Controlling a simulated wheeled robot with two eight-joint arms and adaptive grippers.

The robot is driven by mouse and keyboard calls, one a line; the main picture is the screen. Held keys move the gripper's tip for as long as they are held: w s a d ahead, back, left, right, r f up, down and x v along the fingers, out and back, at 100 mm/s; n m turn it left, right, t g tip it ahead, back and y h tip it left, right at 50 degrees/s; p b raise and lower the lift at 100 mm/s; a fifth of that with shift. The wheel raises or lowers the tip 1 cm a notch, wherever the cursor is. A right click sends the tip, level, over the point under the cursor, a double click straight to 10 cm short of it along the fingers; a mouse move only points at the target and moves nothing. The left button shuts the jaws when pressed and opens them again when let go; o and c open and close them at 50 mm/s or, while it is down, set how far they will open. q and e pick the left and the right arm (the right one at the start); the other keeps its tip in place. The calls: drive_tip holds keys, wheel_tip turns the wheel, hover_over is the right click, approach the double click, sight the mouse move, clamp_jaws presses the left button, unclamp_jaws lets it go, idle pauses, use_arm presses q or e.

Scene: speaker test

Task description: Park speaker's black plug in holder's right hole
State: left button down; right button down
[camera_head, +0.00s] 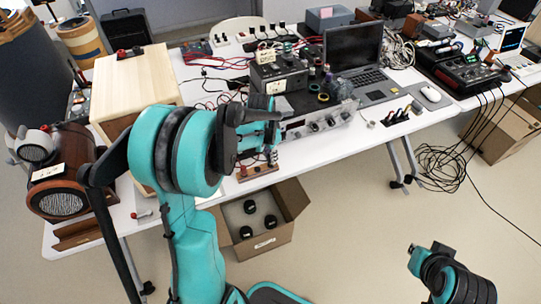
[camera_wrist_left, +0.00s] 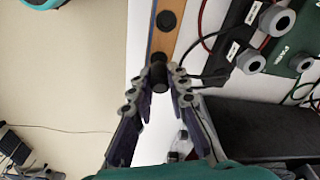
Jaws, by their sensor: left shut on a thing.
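My left gripper (camera_wrist_left: 154,92) is shut on the black plug (camera_wrist_left: 159,78), which sits between the fingertips in the left wrist view. The wooden holder (camera_wrist_left: 184,27) is a narrow strip with dark round spots along it. The plug is at the strip's near end, and I cannot tell whether it is inside a hole or just above it. In the head view the holder (camera_head: 258,172) lies at the table's front edge, partly behind my left arm, and the plug cannot be made out. My right arm shows at the lower right, its fingers not clear.
An open cardboard box (camera_head: 278,238) with black round items stands on the floor below the holder. A wooden cabinet (camera_head: 130,85) and a brown speaker (camera_head: 60,195) are left of my arm. Electronics, cables and a laptop (camera_head: 352,50) crowd the table behind.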

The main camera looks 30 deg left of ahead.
use_arm(q)
drive_tip(key=shift+f, duration=0.9)
idle(0.7)
drive_tip(key=c, duration=1.4)
unclamp_jaws()
drive_tip(key=shift+r, duration=0.2)
drive_tip(key=shift+r+p, duration=2.8)
drive_tip(key=shift+r, duration=0.85)
drive_tip(key=s+d+r+n+t, duration=0.1)
drive_tip(key=s+d+r+t, duration=0.1)
drive_tip(key=s+d+r, duration=0.3)
drive_tip(key=s+d+r+n+t, duration=0.2)
drive_tip(key=s+d+r, duration=0.3)
drive_tip(key=s, duration=0.6)
drive_tip(key=shift+s+d+r+t, duration=0.35)
drive_tip(key=shift+d+t, duration=0.25)
drive_tip(key=shift+d, duration=0.3)
